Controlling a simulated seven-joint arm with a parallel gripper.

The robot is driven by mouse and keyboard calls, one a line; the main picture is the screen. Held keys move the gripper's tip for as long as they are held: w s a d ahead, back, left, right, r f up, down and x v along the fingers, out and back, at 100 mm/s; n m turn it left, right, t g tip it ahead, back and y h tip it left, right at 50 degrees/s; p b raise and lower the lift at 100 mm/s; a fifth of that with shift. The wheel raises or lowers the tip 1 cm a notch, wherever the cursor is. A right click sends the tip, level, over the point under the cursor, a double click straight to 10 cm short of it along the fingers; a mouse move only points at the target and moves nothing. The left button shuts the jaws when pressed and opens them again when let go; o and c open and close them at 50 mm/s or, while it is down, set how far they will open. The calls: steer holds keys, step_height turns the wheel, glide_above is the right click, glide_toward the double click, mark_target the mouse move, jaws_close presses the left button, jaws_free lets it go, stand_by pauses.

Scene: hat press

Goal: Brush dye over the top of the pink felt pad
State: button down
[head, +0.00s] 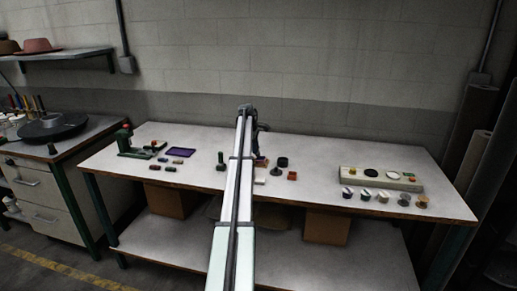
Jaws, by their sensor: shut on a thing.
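My arm reaches away from the camera over the middle of the table, and its upper end bends down on the far side. My gripper (262,152) shows only as a small dark shape at the right of the arm. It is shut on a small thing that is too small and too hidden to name. A reddish-purple patch (262,162) shows just below it, partly behind the arm. I cannot tell whether this is the pink felt pad. A small pale block (260,181) lies nearer on the table. I cannot make out a brush or dye.
On the table (330,160), a dark round stand (282,163) and an orange-brown box (292,176) stand right of the arm. A pale green board (380,178) and several small cups lie farther right. A purple tray (180,152), small blocks and a green device (128,147) are left.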

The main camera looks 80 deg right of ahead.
steer(key=shift+s+d+r+v, duration=0.1)
steer(key=shift+s+d+v, duration=0.1)
steer(key=shift+v, duration=1.1)
steer(key=shift+s+d+r+v, duration=0.1)
steer(key=shift+s+d+v, duration=0.15)
steer(key=shift+v, duration=1.05)
steer(key=shift+s+d+v, duration=0.15)
steer(key=shift+d+v, duration=0.05)
steer(key=shift+v, duration=1.1)
